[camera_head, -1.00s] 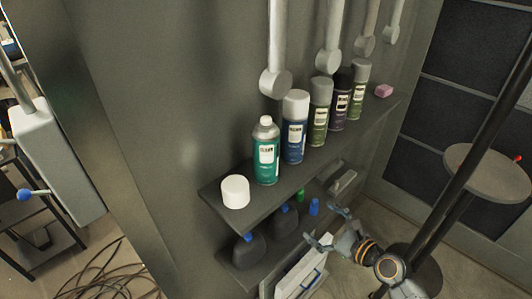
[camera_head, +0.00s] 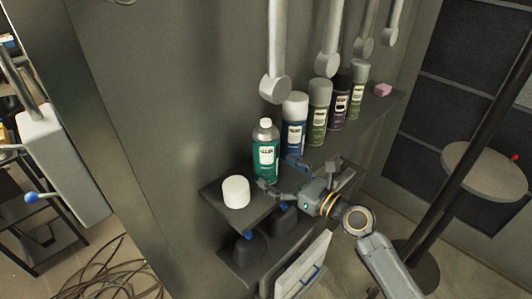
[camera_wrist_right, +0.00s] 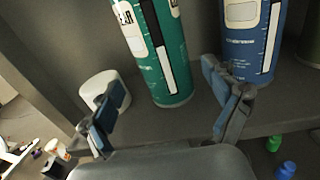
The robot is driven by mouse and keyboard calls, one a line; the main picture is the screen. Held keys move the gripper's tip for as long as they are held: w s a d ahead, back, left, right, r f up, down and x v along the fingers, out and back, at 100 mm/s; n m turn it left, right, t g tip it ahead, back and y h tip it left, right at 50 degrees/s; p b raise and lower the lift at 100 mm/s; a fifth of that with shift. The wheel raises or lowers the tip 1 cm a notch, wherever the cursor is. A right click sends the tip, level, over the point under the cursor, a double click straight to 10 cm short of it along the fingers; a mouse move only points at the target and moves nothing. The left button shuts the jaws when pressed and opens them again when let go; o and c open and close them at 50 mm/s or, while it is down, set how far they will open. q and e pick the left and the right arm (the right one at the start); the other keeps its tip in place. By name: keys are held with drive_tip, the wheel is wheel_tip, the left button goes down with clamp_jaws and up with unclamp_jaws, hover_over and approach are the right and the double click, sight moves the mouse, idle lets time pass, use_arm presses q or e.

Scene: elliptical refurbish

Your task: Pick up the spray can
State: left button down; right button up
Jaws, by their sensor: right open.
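A teal spray can (camera_head: 266,152) with a silver top and no cap stands upright on the upper shelf, left of a blue spray can (camera_head: 295,128). A white cap (camera_head: 236,191) sits on the shelf to its left. My right gripper (camera_head: 279,174) is open and empty in front of the teal can, low near its base. In the right wrist view the teal can (camera_wrist_right: 158,60) stands beyond and between the spread fingers (camera_wrist_right: 166,112), apart from them as far as I can see. The blue can (camera_wrist_right: 250,45) is behind the right finger. My left gripper is not in view.
More spray cans (camera_head: 319,112) stand in a row to the right, with a pink block (camera_head: 383,90) at the far end. Dark jugs (camera_head: 249,247) are on the lower shelf. A round stool or table (camera_head: 487,170) stands at right.

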sight(266, 162)
drive_tip(key=x, duration=0.5)
drive_tip(key=shift+w+d+p, duration=0.2)
drive_tip(key=shift+p, duration=0.15)
drive_tip(key=shift+s, duration=0.1)
drive_tip(key=shift+d, duration=0.1)
drive_tip(key=c, duration=0.3)
drive_tip(key=shift+r, duration=0.1)
drive_tip(key=c, duration=1.1)
